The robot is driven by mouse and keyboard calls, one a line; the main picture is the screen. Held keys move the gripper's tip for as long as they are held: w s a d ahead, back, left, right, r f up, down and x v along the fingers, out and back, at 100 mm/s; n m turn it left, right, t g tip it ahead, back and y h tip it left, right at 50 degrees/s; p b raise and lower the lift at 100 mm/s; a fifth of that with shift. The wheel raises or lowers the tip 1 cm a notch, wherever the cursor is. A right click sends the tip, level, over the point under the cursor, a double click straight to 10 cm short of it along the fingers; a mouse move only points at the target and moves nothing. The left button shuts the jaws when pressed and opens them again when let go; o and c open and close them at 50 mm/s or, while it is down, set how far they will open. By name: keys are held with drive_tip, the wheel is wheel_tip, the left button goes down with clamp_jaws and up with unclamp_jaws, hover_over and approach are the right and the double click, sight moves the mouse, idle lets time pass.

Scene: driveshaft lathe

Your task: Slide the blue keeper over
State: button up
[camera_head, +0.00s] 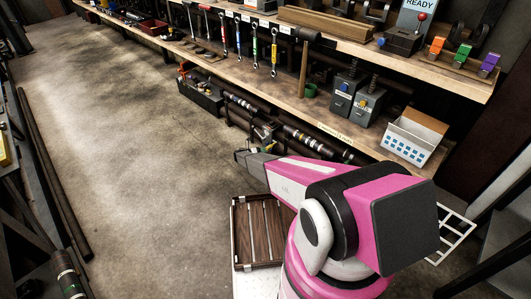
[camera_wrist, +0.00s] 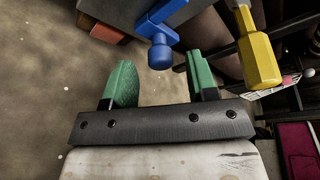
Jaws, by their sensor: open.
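The blue keeper (camera_wrist: 162,48) shows at the top middle of the wrist view, as a blue bar with a rounded knob at its near end. My gripper (camera_wrist: 160,78) is open, with its two green fingers on either side of the picture's middle. The knob lies just beyond the gap between the fingertips, and nothing is held. I cannot tell whether either finger touches it. A yellow handle-like part (camera_wrist: 260,58) stands to the right of the right finger. In the head view my arm reaches toward the lower shelf, and the fingers are too small to make out.
A workbench (camera_head: 340,42) with hanging tools runs along the back. A slatted wooden crate (camera_head: 240,235) stands below my arm. Open floor (camera_head: 120,140) lies left.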

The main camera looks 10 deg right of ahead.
drive_tip(key=shift+x, duration=1.25)
